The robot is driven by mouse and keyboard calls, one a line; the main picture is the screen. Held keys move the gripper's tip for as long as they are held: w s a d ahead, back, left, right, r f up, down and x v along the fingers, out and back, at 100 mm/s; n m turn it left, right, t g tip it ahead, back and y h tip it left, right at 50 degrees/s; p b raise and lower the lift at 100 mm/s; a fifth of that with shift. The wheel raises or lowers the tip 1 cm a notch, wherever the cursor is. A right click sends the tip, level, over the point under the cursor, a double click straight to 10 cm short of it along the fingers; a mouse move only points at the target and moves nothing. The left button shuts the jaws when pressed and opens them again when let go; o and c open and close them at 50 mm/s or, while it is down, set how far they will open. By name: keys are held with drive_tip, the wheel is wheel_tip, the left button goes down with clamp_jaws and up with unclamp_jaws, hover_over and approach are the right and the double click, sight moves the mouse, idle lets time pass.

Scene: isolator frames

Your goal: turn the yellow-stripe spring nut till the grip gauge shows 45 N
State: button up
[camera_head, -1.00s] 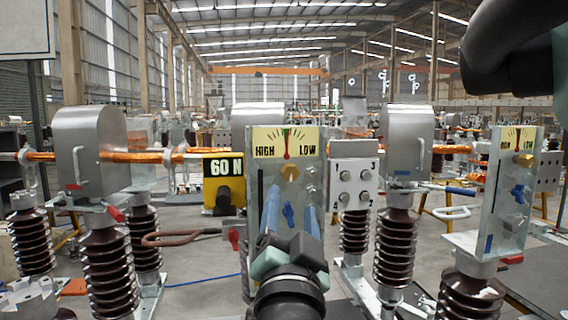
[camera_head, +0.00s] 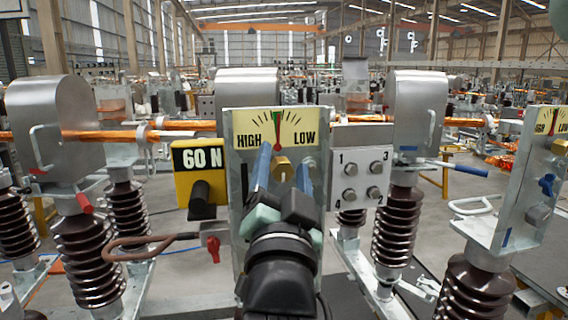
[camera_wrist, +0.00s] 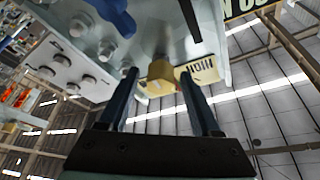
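The grip gauge (camera_head: 200,178) is a yellow-framed box whose dark display reads 60 N. A brass-coloured nut (camera_head: 283,168) sits on the upright grey plate under a HIGH/LOW dial (camera_head: 276,130), whose needle stands about upright. I cannot make out a yellow stripe on it. My gripper (camera_head: 283,166) reaches up before the plate, one blue finger on each side of the nut. In the wrist view, the nut (camera_wrist: 161,72) shows between the fingertips (camera_wrist: 157,74), with a visible gap on both sides. The fingers are open. My wrist hides the plate's lower part.
A panel with numbered bolts (camera_head: 360,174) stands close right of the plate. A blue lever (camera_head: 462,168) sticks out farther right. A second plate with a dial (camera_head: 532,190) stands at the right edge. A brown bent handle (camera_head: 140,246) and red valve (camera_head: 213,250) are left.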

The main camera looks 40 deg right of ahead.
drive_tip(key=shift+s+a, duration=0.1)
drive_tip(key=shift+c, duration=1)
clamp_jaws()
drive_tip(key=shift+n, duration=0.4)
drive_tip(key=n+t+y, duration=0.1)
drive_tip(key=n, duration=0.2)
drive_tip(key=n+t+y, duration=0.1)
drive_tip(key=n, duration=0.2)
drive_tip(key=shift+t, duration=0.4)
drive_tip(key=n+t+y+b, duration=0.1)
drive_tip(key=n, duration=0.2)
drive_tip(key=shift+y, duration=0.3)
drive_tip(key=shift+n+t+y+b, duration=0.3)
drive_tip(key=shift+n+y+b, duration=0.4)
drive_tip(key=shift+n, duration=0.7)
drive_tip(key=shift+r, duration=0.1)
